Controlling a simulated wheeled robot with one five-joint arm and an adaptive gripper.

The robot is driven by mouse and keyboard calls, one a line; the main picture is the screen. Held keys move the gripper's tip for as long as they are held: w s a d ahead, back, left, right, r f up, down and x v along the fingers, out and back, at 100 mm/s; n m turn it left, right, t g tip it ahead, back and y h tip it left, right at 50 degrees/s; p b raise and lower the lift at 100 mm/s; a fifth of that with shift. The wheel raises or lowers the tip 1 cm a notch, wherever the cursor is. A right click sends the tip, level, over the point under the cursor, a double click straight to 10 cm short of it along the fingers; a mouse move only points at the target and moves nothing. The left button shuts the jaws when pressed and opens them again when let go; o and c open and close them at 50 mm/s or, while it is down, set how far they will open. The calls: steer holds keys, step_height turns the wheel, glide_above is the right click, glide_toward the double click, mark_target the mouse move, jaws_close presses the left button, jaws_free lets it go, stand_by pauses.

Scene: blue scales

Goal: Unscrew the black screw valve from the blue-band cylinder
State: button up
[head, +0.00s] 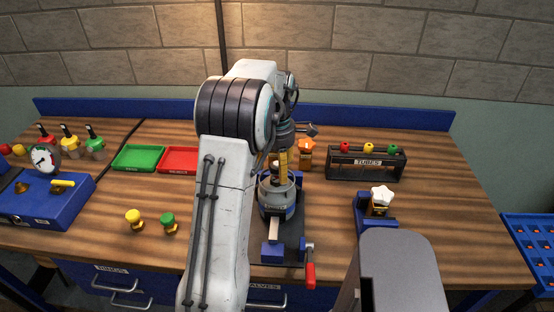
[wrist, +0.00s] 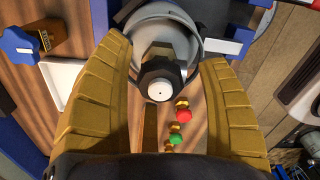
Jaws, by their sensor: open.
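The grey cylinder (head: 275,197) stands upright in a blue clamp with a red handle at the middle of the bench. Its rounded grey body (wrist: 187,18) also shows at the top of the wrist view. I cannot clearly tell a blue band on it from the blue clamp. The black screw valve (wrist: 160,78), with a faceted head and pale centre dot, sits on the cylinder. My gripper (wrist: 168,58) is open, with one yellow finger on each side of the valve and visible gaps between. In the head view my arm hides part of the cylinder and gripper.
Green (head: 138,157) and red (head: 180,159) trays lie left of my arm. A tube rack (head: 366,166) stands back right. Yellow (head: 133,216) and green (head: 168,220) knobs stand front left, near a blue gauge box (head: 45,205).

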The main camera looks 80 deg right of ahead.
steer(key=shift+f, duration=0.25)
steer(key=c, duration=1.3)
steer(key=n, duration=0.3)
steer(key=shift+n+p, duration=0.35)
steer(key=shift+n, duration=0.05)
steer(key=shift+c, duration=0.2)
steer(key=n, duration=0.3)
steer(key=shift+a, duration=0.1)
steer(key=o, duration=1.2)
steer(key=shift+o, duration=0.3)
